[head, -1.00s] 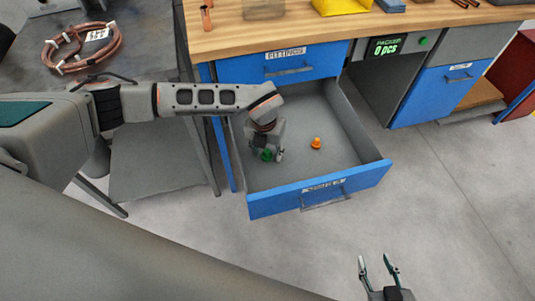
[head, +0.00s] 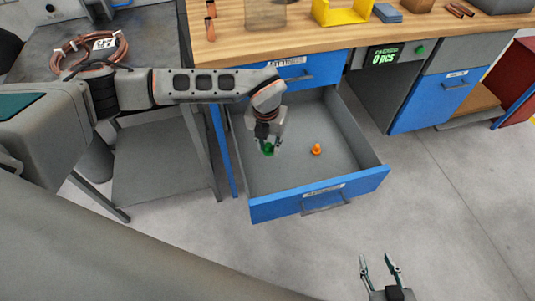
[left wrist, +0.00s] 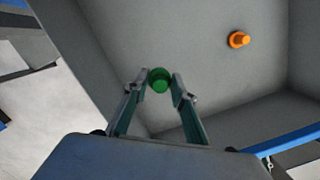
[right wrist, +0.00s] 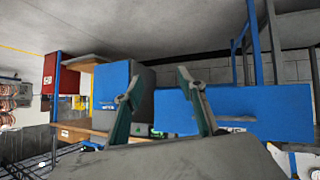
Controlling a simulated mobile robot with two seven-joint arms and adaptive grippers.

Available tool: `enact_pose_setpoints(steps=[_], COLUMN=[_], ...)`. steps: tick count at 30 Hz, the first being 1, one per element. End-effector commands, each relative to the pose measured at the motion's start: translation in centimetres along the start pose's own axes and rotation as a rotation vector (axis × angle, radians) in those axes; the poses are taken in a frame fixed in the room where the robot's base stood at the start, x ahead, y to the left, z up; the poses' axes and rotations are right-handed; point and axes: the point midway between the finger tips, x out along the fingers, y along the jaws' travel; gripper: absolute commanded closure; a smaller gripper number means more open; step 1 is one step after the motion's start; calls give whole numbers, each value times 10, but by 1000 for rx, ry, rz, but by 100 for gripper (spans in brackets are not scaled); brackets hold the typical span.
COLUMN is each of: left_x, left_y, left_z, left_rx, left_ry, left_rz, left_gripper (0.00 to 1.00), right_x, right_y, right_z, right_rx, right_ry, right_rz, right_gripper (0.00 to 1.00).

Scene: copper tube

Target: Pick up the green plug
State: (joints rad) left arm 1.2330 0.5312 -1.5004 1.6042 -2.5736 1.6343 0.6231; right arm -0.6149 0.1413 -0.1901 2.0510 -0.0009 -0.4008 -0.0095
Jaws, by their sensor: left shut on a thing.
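The green plug (left wrist: 160,79) is between the fingertips of my left gripper (left wrist: 160,84) in the left wrist view, and the fingers touch it on both sides. In the head view the green plug (head: 268,149) shows below my left gripper (head: 270,146), inside the open blue drawer (head: 320,200), toward its left side. I cannot tell whether the plug is clear of the drawer floor. My right gripper (head: 379,267) is open and empty in front of the drawer, over the floor. Its spread fingers (right wrist: 160,92) also show in the right wrist view.
An orange plug (head: 316,149) stands in the drawer to the right of the green one. The drawer walls surround my left gripper. The wooden worktop (head: 300,47) above holds a yellow holder (head: 340,12) and copper pieces. A coil of copper tube (head: 92,52) lies on the left table.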

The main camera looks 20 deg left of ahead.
Motion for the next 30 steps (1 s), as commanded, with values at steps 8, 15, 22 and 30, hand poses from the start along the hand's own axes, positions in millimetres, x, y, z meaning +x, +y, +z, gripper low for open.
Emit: enact_pose_setpoints(steps=[8,15,22,30], left_x=[-81,-120,-133,-142], left_y=[0,0,0,6], left_z=[12,15,16,12], left_rx=[-1,-1,0,172], left_ry=[-7,-2,0,0], left_rz=[0,1,1,-21], left_gripper=[82,82,82,82], right_x=[-7,-10,-12,-13], right_y=[-3,-7,-9,-7], right_z=[-9,-5,-3,-8], right_rx=[13,20,23,23], right_ry=[4,-8,-12,-5], right_rz=[-8,-16,-19,-17], right_gripper=[60,60,60,60])
